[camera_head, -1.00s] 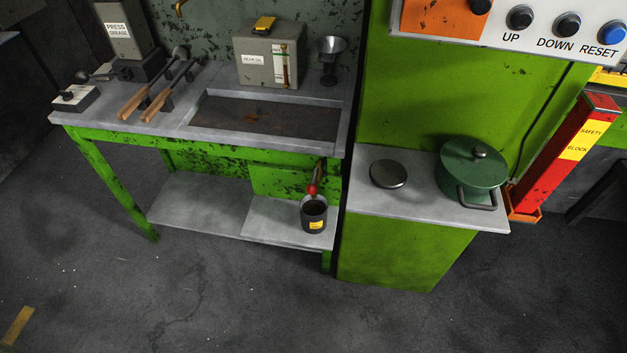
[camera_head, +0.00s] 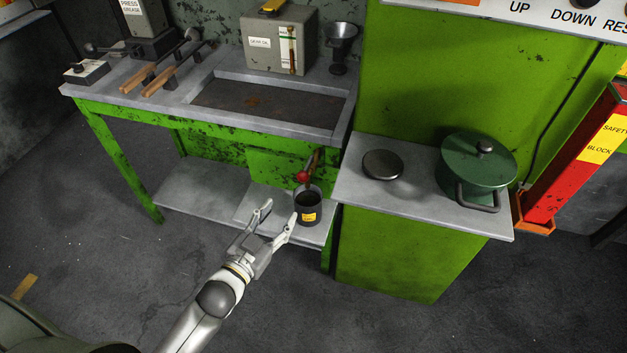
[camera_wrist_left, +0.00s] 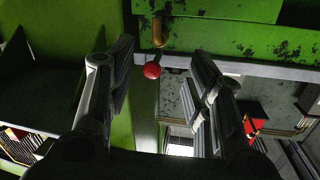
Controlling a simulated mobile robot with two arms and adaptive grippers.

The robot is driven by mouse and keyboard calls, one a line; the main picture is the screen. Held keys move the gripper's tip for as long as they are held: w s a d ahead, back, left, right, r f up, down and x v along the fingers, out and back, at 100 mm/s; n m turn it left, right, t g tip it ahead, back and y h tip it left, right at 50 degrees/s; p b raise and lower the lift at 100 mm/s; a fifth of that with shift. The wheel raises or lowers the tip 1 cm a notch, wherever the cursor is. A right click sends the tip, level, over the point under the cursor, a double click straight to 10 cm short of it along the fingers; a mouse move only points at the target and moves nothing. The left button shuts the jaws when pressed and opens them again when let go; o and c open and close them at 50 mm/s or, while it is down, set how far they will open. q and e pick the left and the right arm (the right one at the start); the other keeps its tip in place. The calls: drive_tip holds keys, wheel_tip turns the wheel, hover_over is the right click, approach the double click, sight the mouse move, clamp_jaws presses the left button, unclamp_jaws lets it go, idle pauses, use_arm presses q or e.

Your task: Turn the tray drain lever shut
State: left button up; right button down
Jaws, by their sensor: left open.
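The tray drain lever shows as a red knob (camera_head: 302,177) below a brass-coloured pipe (camera_head: 315,160) under the front edge of the tray (camera_head: 262,108). In the left wrist view the red knob (camera_wrist_left: 152,70) hangs between my two fingers, farther off, with the brass piece (camera_wrist_left: 158,32) above it. My left gripper (camera_head: 279,217) is open and empty, in front of the bench and left of the dark can (camera_head: 308,207). The fingers do not appear to touch the knob. My right gripper is not in view.
The dark can with a yellow label stands on the bench's lower shelf (camera_head: 190,190), beneath the knob. A green cabinet with a grey top (camera_head: 355,192) stands close at the right, carrying a green lidded pot (camera_head: 470,165). Floor in front is clear.

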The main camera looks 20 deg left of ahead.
sight(303, 175)
use_arm(q)
drive_tip(key=shift+t, duration=0.5)
drive_tip(key=w+d+r, duration=0.1)
drive_tip(key=w, duration=0.2)
drive_tip(key=w+d+r, duration=0.1)
drive_tip(key=w, duration=0.3)
drive_tip(key=w+d+r, duration=0.1)
drive_tip(key=w+r, duration=0.1)
drive_tip(key=w, duration=0.1)
drive_tip(key=shift+w+d+p, duration=0.2)
drive_tip(key=shift+w+p, duration=0.1)
drive_tip(key=shift+w, duration=0.1)
clamp_jaws()
